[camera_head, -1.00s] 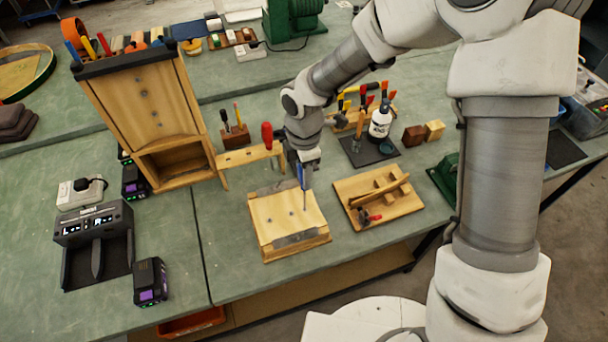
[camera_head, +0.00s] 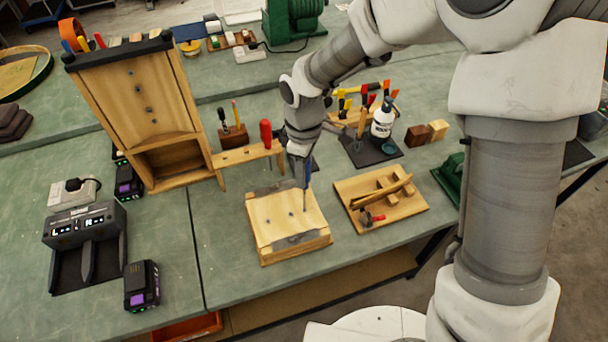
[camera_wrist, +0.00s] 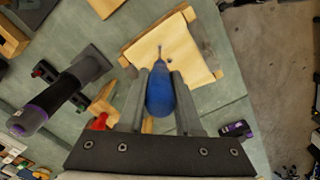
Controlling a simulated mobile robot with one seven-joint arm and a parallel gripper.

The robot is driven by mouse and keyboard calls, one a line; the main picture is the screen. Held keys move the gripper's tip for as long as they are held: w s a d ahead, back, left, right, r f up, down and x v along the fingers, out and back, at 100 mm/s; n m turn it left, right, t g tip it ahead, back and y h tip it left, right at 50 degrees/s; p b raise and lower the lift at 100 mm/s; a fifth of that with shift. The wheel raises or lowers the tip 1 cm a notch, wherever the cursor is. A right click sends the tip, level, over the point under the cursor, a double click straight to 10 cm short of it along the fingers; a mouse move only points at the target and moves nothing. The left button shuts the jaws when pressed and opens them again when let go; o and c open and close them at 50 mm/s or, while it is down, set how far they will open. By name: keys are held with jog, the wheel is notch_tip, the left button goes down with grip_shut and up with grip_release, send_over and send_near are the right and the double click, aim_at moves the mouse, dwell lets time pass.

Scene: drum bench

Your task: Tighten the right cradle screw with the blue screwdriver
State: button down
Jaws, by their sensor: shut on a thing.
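The blue screwdriver (camera_head: 307,172) is upright in my gripper (camera_head: 303,178). In the wrist view, its blue handle (camera_wrist: 161,95) sits between the two fingers of my gripper (camera_wrist: 160,75), which are shut on it. Its thin shaft points down to the light wooden cradle block (camera_head: 276,217), with the tip at or just above the block's top, right of its middle. The block also shows in the wrist view (camera_wrist: 180,45). I cannot make out the right screw's head at the tip, or whether the tip is seated in it.
A wooden rack (camera_head: 243,157) with a red-handled screwdriver (camera_head: 266,134) stands behind the block. A wooden tray (camera_head: 415,207) with a small clamp lies to the right. A tall wooden cabinet (camera_head: 135,95) and a charger (camera_head: 85,228) are at left. Green bench surface is clear left of the block.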

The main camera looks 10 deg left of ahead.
dwell(0.3)
jog(key=m+b, duration=0.1)
jog(key=m, duration=0.1)
jog(key=shift+f+m+b, duration=0.2)
jog(key=shift+m+b, duration=0.15)
jog(key=shift+m, duration=0.05)
jog(key=shift+r+m, duration=0.2)
jog(key=shift+m, duration=1)
jog(key=shift+b, duration=0.4)
jog(key=shift+w+f+m+b, duration=0.15)
jog(key=shift+m+b, duration=0.4)
jog(key=shift+m, duration=0.65)
jog(key=m, duration=0.2)
jog(key=shift+m, duration=0.3)
jog(key=shift+r, duration=0.25)
